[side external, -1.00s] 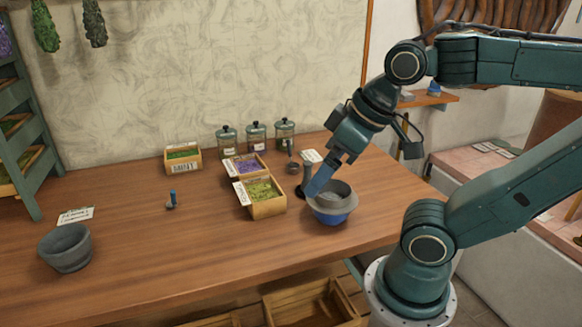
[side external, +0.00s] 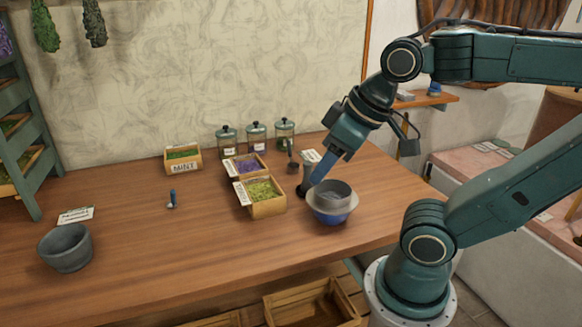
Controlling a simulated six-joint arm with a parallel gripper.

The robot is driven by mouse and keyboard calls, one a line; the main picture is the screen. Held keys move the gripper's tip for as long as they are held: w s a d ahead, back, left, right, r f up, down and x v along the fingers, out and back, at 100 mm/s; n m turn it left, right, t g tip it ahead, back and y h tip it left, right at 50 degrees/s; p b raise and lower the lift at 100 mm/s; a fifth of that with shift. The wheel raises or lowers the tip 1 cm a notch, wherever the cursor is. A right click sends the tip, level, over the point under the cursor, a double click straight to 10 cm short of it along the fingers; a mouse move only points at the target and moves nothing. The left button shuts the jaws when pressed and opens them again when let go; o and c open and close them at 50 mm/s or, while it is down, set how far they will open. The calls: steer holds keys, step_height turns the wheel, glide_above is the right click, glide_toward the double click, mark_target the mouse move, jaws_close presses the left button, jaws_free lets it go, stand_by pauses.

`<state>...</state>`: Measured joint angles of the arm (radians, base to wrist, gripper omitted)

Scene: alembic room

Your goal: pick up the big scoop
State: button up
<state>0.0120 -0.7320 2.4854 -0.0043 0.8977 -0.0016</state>
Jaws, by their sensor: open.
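A dark grey scoop with an upright handle (side external: 292,160) stands on the table beside the purple-filled box; it looks like the big scoop. A smaller scoop with a blue handle (side external: 172,199) is on the table farther left. My gripper (side external: 316,183) is open, with its blue finger pointing down and left, just behind the blue bowl and to the right of the dark scoop. It is apart from that scoop and holds nothing that I can see. A dark upright object (side external: 304,184) is next to the fingertip; I cannot tell whether they touch.
A blue bowl (side external: 334,218) with a grey vessel (side external: 333,193) in it stands close to my gripper. Boxes of green (side external: 266,208) and purple herbs (side external: 248,175) and lidded jars (side external: 256,137) are to the left and behind. A grey mortar (side external: 65,248) is far left. The front-middle table is clear.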

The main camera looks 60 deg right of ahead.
steer(key=w+d+r+m, duration=0.1)
steer(key=w+d+m, duration=0.2)
steer(key=w+d, duration=1.55)
steer(key=w+d+f+m, duration=0.1)
steer(key=d+f, duration=0.4)
steer(key=d, duration=0.3)
steer(key=w+d+f+m+g+h, duration=0.15)
steer(key=d+f, duration=0.25)
steer(key=d, duration=0.5)
steer(key=w+d+f+m+t+y, duration=0.1)
steer(key=w+d+f, duration=0.1)
steer(key=d+f, duration=0.45)
steer(key=shift+g+h, duration=0.25)
steer(key=shift+w+d+x, duration=0.1)
steer(key=shift+d+x, duration=0.1)
steer(key=shift+x, duration=1.05)
steer(key=shift+w+d+x, duration=0.1)
steer(key=shift+d+x, duration=0.1)
steer(key=shift+x, duration=1)
steer(key=shift+d+x, duration=0.25)
steer(key=shift+x, duration=1)
steer(key=shift+x, duration=2.45)
steer(key=shift+a, duration=0.1)
